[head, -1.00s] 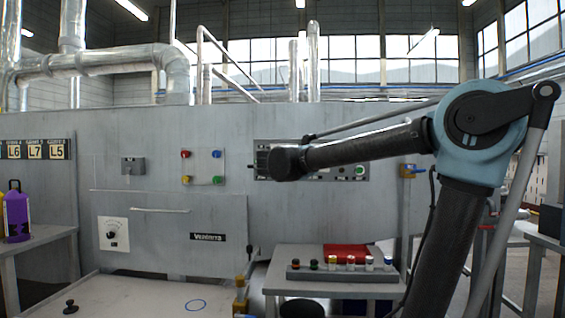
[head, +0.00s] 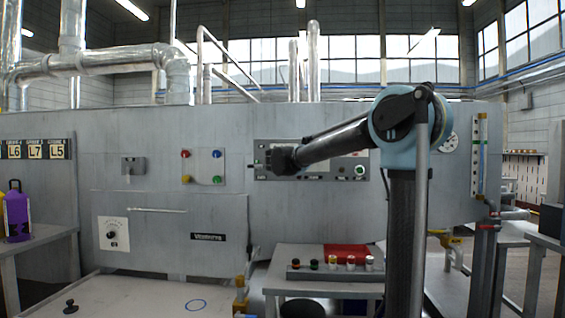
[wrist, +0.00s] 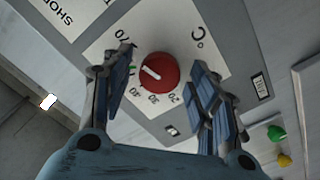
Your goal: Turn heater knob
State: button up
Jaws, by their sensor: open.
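In the wrist view a round red knob (wrist: 159,72) with a white pointer line sits on a white dial plate (wrist: 187,35) marked with numbers and °C. My gripper (wrist: 161,64) is open, with one blue-padded finger on each side of the knob. Gaps show between the knob and both fingers, and I see no contact. In the head view my gripper end (head: 281,160) is in front of the grey control panel (head: 330,147) on the large machine. The red knob is hidden there behind my arm.
In the head view a table (head: 300,254) with a row of small coloured knobs stands below the panel. A purple container (head: 16,215) stands at far left.

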jog(key=shift+w, duration=0.2)
jog(key=c, duration=1.1)
jog(key=shift+o, duration=0.2)
jog(key=shift+f+n, duration=0.15)
jog(key=shift+n, duration=3.95)
